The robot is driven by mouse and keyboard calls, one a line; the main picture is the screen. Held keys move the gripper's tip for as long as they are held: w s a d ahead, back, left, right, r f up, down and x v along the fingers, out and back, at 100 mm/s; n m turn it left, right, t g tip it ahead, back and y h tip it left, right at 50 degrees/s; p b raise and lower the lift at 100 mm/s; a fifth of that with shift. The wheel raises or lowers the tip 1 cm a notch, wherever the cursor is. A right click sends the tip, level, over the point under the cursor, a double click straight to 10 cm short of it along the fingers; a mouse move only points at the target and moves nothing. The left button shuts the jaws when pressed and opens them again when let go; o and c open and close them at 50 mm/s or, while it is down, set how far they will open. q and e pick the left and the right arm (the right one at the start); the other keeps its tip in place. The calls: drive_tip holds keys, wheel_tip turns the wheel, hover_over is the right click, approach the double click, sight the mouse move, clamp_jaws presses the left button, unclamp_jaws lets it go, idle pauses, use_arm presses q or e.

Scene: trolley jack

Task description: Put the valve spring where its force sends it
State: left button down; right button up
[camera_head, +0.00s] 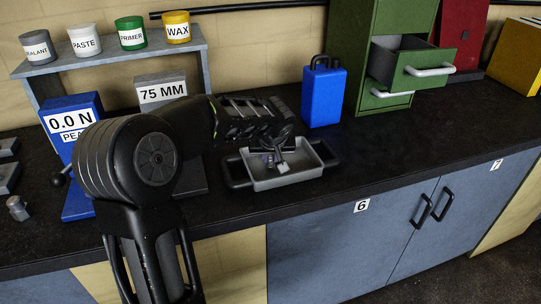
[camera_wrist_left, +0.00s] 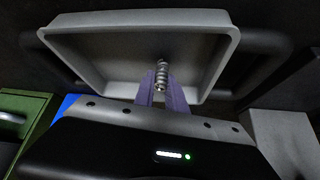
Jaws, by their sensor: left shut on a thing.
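The valve spring (camera_wrist_left: 161,75), a small silvery coil, is held between the purple-grey fingers of my left gripper (camera_wrist_left: 163,92) in the left wrist view. The grey tray (camera_wrist_left: 130,18) lies around and below the spring there. In the head view my left gripper (camera_head: 276,156) is over the grey tray (camera_head: 290,183), which has black handles; the spring is too small there to make out surely. A blue tester (camera_head: 70,120) at left reads "0.0 N" and "PEA", its lower part partly hidden by my arm. A green cabinet (camera_head: 404,20) has an open drawer (camera_head: 405,74). My right gripper is not in view.
A grey shelf (camera_head: 120,62) carries cans labelled SEALANT, PASTE, PRIMER and WAX. A "75 MM" block (camera_head: 161,92) stands below it. A blue case (camera_head: 323,96) stands behind the tray. Red (camera_head: 463,30) and yellow (camera_head: 514,60) items stand at right. The worktop right of the tray is clear.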

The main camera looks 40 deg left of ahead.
use_arm(q)
drive_tip(key=shift+f+b, duration=0.2)
drive_tip(key=shift+b, duration=0.1)
drive_tip(key=c, duration=1.4)
unclamp_jaws()
drive_tip(key=shift+r, duration=0.1)
drive_tip(key=shift+o, duration=0.2)
drive_tip(key=shift+r, duration=0.1)
drive_tip(key=shift+r+p, duration=0.15)
drive_tip(key=shift+p, duration=0.3)
drive_tip(key=shift+s+d+r, duration=0.1)
drive_tip(key=shift+d+r, duration=0.05)
drive_tip(key=shift+r, duration=0.15)
drive_tip(key=b+v, duration=0.1)
drive_tip(key=v, duration=1)
drive_tip(key=shift+b, duration=0.4)
drive_tip(key=shift+s, duration=0.1)
